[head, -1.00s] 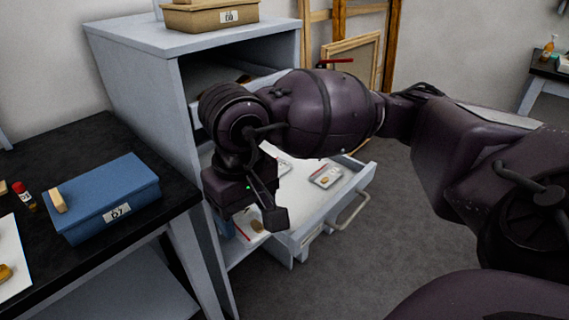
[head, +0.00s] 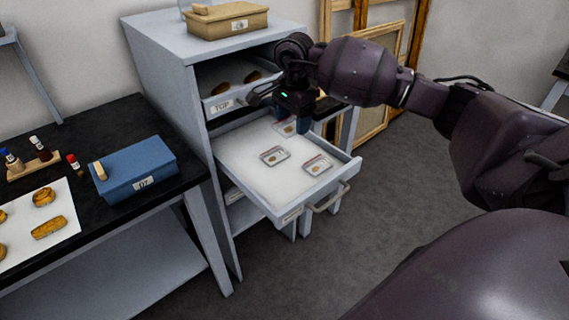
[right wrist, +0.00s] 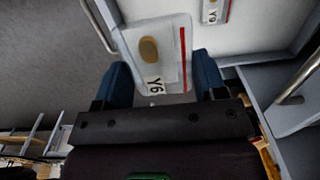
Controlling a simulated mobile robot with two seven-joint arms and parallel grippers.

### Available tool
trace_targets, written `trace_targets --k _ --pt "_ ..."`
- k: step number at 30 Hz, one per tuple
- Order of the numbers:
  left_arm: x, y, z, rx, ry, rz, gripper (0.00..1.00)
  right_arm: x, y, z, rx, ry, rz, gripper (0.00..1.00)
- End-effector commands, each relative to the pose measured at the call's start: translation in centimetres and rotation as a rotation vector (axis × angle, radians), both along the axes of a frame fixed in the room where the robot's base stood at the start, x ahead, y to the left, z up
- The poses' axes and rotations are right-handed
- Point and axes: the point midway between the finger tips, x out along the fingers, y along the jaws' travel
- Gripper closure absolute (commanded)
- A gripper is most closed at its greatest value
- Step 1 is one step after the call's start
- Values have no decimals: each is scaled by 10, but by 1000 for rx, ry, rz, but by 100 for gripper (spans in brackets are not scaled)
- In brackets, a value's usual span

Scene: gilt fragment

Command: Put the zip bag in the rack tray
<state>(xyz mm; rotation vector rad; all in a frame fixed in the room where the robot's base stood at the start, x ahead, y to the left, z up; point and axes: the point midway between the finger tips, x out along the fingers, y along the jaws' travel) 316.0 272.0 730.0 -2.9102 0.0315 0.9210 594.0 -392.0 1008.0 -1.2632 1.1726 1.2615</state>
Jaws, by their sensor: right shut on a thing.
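The zip bag is clear, with a brown piece, a red strip and the label Y6. It shows in the right wrist view (right wrist: 157,50) between the blue fingertips of my right gripper (right wrist: 165,82), which is shut on it. In the head view my right gripper (head: 304,124) is over the back right part of the pulled-out tray (head: 240,160); a bag (head: 286,127) shows beside its fingertips. I cannot tell whether the held bag touches the tray. Two more bags, a left one (head: 275,156) and a right one (head: 318,165), lie flat in the tray. My left gripper is out of view.
The grey cabinet (head: 160,50) has an upper drawer marked TOP (head: 222,105) holding brown pieces. A box (head: 228,22) stands on top. A blue box (head: 135,168) and small bottles are on the black table at left. Wooden frames (head: 375,85) lean behind. The tray's left part is bare.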

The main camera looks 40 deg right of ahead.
Motion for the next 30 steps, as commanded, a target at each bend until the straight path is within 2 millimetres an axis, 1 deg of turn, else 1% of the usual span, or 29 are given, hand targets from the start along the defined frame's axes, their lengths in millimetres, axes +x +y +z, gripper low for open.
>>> trace_targets --k 1,3,15,19,26,30 --pt "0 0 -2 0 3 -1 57 -1 1 -15 1 7 1 58" --pt "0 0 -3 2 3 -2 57 -1 1 -31 1 7 2 58" --pt "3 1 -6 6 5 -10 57 -1 1 -115 2 5 4 58" --pt "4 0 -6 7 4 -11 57 -1 1 -132 1 3 4 58" --pt "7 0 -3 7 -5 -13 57 0 1 -143 0 1 5 58" --pt "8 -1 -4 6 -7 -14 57 -1 1 -160 2 5 5 58"
